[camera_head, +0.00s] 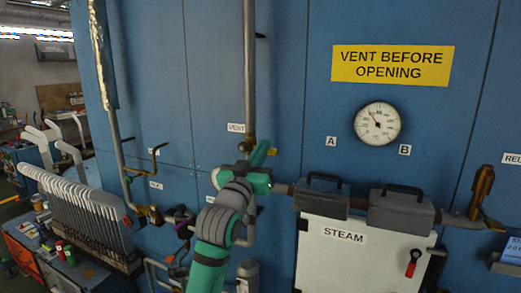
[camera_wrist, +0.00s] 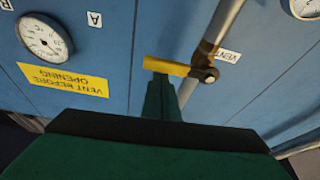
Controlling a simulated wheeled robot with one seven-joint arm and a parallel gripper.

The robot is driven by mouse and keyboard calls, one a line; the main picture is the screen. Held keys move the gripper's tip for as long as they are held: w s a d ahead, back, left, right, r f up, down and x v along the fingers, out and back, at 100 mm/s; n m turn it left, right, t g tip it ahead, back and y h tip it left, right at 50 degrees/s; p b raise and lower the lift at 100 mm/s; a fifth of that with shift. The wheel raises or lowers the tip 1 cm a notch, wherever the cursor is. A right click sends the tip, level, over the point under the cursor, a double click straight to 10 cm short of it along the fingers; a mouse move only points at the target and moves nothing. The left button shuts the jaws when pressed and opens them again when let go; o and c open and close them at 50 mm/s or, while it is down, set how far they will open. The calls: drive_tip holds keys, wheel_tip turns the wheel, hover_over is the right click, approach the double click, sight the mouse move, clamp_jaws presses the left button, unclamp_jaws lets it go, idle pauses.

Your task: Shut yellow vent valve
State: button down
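The yellow vent valve lever (camera_wrist: 165,66) shows in the wrist view, sticking out to the left of the grey vertical vent pipe (camera_wrist: 222,25). It lies roughly crosswise to the pipe, joined to a dark valve body (camera_wrist: 205,75). In the head view only a small bit of the yellow lever (camera_head: 272,151) shows beside my green gripper (camera_head: 262,155). In the wrist view my gripper's fingers (camera_wrist: 160,90) appear together as one narrow block. Their tips are just below the lever; I cannot tell whether they touch it. Nothing is seen between them.
A yellow "VENT BEFORE OPENING" sign (camera_head: 390,66) and a round gauge (camera_head: 377,123) are on the blue panel. A white steam box (camera_head: 340,255) with dark handled blocks (camera_head: 322,195) is to the right. At left stands a rack of sock forms (camera_head: 85,205).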

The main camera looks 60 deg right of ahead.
drive_tip(key=shift+d+f, duration=0.1)
drive_tip(key=shift+d, duration=0.05)
wheel_tip(320, 180, up, 4)
drive_tip(key=v, duration=1)
drive_tip(key=shift+w, duration=0.2)
drive_tip(key=shift+w, duration=0.1)
idle(0.3)
